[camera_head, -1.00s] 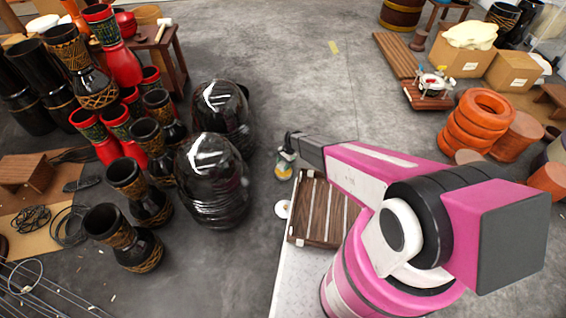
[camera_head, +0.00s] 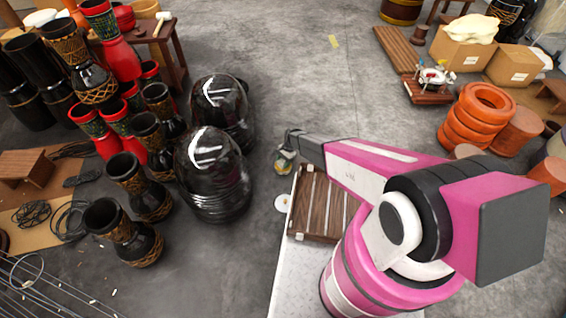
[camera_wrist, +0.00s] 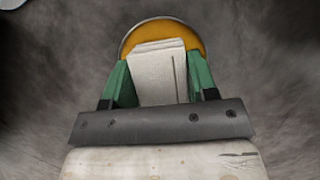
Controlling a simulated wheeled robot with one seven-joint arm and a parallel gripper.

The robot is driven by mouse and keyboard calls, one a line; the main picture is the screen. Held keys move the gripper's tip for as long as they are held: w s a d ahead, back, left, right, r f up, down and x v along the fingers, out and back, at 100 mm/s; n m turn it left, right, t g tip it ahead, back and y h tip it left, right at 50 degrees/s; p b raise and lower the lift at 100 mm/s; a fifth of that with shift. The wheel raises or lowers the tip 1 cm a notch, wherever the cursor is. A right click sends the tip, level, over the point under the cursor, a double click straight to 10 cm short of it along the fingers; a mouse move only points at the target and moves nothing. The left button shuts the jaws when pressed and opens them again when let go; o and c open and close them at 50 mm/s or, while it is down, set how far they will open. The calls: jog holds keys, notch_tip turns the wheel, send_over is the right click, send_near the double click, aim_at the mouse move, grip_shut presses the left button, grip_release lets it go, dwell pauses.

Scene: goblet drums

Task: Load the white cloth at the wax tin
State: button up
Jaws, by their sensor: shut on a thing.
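The white cloth (camera_wrist: 158,78) is a small folded pad. In the wrist view it stands between the two green fingers of my gripper (camera_wrist: 158,68), which is shut on it. The round wax tin (camera_wrist: 196,38), with yellow-orange wax and a pale rim, lies just beyond the far end of the cloth. The cloth hides part of the tin. I cannot tell whether the cloth touches the wax. In the head view my gripper (camera_head: 286,150) is small and dark above the tin (camera_head: 283,168), and the cloth is hard to make out.
A slatted wooden crate (camera_head: 318,205) stands right of the tin, with a small white disc (camera_head: 282,202) on its left. Two dark wrapped drums (camera_head: 212,178) stand close on the left, with several goblet drums (camera_head: 140,190) beyond. Grey floor is clear behind my gripper.

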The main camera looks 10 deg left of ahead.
aim_at(280, 163)
jog(key=shift+f, duration=0.6)
dwell(1.5)
jog(key=shift+r, duration=3.6)
